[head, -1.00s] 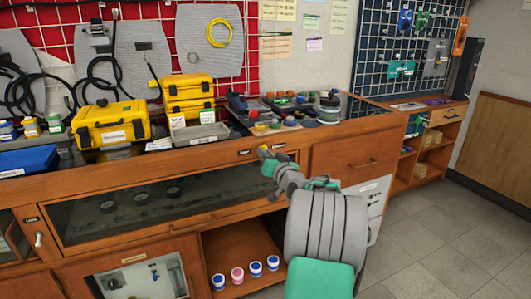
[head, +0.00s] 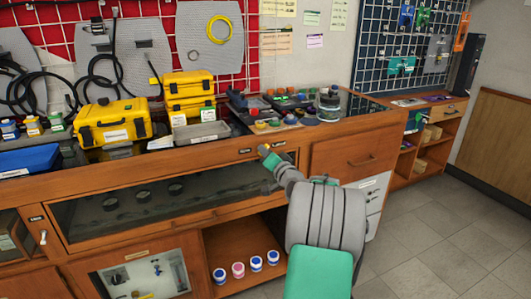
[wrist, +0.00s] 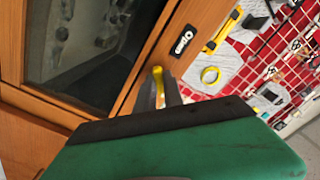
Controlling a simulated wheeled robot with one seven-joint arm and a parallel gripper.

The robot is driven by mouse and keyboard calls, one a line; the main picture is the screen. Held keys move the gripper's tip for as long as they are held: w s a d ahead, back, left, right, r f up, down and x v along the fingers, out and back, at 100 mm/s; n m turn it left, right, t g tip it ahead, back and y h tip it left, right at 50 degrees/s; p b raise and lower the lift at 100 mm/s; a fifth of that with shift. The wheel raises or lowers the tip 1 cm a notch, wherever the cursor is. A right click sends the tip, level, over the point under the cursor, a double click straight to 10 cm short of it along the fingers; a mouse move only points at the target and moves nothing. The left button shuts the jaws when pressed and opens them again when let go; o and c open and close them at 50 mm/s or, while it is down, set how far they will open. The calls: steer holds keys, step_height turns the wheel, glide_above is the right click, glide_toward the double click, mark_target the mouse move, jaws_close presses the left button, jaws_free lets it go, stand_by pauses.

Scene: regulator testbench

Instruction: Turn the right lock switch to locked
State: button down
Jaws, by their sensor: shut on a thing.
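The right lock switch shows in the wrist view as a small yellow handle (wrist: 157,72) on the wooden cabinet front, mostly covered by my fingers. A dark label reading "Open" (wrist: 183,38) is beside it. My gripper (wrist: 160,92) is shut on the yellow handle. In the head view my gripper (head: 264,151) is at the wooden rail under the counter edge, between two small dark labels, one on its left (head: 246,151) and one on its right (head: 279,145). The switch itself is hidden there, and I cannot read its position.
A glass-fronted compartment (head: 140,200) is left of my gripper. A wooden drawer (head: 353,155) is to the right. An open shelf (head: 225,245) with several small jars is below. Yellow cases (head: 112,123) and a grey tray (head: 201,133) stand on the counter.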

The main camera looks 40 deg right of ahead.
steer(key=c, duration=1.5)
jaws_free()
steer(key=shift+o, duration=0.2)
steer(key=v, duration=0.8)
steer(key=shift+p, duration=0.35)
steer(key=shift+w, duration=0.1)
